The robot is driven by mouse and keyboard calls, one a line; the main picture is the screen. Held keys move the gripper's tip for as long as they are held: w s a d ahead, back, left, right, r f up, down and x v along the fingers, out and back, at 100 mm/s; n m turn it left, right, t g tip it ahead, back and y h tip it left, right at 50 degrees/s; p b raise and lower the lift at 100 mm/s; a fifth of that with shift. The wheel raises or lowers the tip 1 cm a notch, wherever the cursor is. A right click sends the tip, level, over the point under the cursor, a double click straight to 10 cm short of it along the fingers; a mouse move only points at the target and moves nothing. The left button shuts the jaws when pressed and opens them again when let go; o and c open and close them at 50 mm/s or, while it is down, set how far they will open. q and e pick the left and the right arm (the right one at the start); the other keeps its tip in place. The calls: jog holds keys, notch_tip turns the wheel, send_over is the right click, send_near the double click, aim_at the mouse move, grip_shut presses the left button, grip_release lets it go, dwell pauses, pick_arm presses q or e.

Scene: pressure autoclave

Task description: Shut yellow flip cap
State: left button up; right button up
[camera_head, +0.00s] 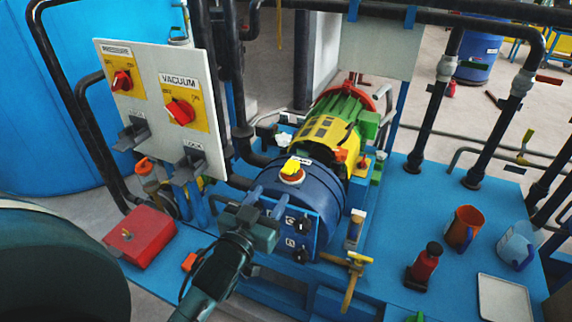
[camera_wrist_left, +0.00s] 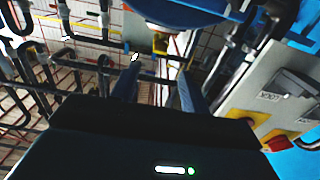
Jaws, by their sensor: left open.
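The yellow flip cap (camera_head: 291,166) sits on a white and brown-red neck on top of the dark blue vessel (camera_head: 322,190), in the middle of the head view. It looks raised, but its exact angle is too small to tell. My left gripper (camera_head: 265,203) is just below and left of the cap, in front of the vessel, apart from the cap. Its two fingers also show in the left wrist view (camera_wrist_left: 158,84), spread with nothing between them. I cannot make out the cap in the wrist view. My right gripper is not in view.
A grey switch panel (camera_head: 165,100) with red knobs stands left of the vessel. A yellow and green motor (camera_head: 332,130) sits behind it. A red box (camera_head: 138,237) is at left. An orange mug (camera_head: 463,226), a red bottle (camera_head: 424,264) and a white tray (camera_head: 503,298) are at right.

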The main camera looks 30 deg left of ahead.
aim_at(287, 169)
pick_arm(q)
jog(key=w, duration=0.7)
jog(key=w+p, duration=0.1)
jog(key=w, duration=0.2)
jog(key=shift+w+a, duration=0.15)
jog(key=shift+a, duration=0.15)
jog(key=c, duration=0.9)
jog(key=shift+f+t+b, duration=0.4)
jog(key=shift+b, duration=0.75)
jog(key=shift+r, duration=0.25)
jog(key=o, duration=0.9)
